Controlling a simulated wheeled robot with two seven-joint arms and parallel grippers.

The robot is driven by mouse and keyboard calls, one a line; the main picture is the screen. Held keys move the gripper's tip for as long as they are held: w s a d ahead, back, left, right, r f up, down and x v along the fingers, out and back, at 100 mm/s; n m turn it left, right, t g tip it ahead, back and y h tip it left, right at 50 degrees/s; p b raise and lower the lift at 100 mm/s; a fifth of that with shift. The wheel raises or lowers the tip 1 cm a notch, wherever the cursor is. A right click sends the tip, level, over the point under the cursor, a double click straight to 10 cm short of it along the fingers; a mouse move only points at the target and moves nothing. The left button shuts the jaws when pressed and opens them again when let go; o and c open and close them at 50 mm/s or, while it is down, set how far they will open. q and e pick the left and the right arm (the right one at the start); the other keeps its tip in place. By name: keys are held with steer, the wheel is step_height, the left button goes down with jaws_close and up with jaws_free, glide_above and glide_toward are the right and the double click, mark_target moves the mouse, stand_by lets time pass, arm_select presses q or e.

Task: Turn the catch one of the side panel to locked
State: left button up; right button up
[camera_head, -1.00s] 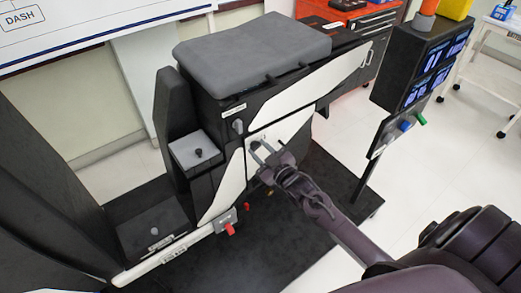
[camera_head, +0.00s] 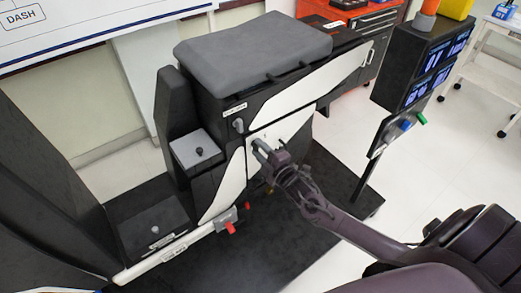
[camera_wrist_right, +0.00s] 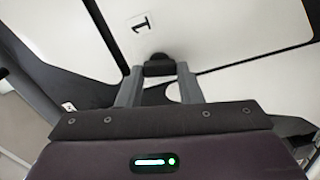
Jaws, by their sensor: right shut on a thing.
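The white side panel (camera_head: 315,85) is on the flank of the black chassis rig, and it fills much of the right wrist view (camera_wrist_right: 235,30). Catch one (camera_wrist_right: 157,60) is a small black part below a label with the numeral 1 (camera_wrist_right: 140,22). My right gripper (camera_wrist_right: 158,70) is shut on it, one grey finger on each side. In the head view my right gripper (camera_head: 260,147) is against the lower panel and hides the catch. Whether the catch is turned is hard to tell. My left gripper is not in view.
A grey padded seat (camera_head: 250,45) tops the rig. A red-handled part (camera_head: 229,227) sticks out low, left of my right gripper. A dark stand with displays (camera_head: 415,75) is at the right. The black floor mat (camera_head: 270,255) in front is clear.

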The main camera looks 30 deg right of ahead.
steer(key=shift+f+n, duration=0.1)
steer(key=shift+n, duration=1.2)
steer(key=o, duration=1)
steer(key=s, duration=0.5)
steer(key=s+d, duration=0.1)
steer(key=s, duration=0.1)
steer(key=shift+s, duration=0.35)
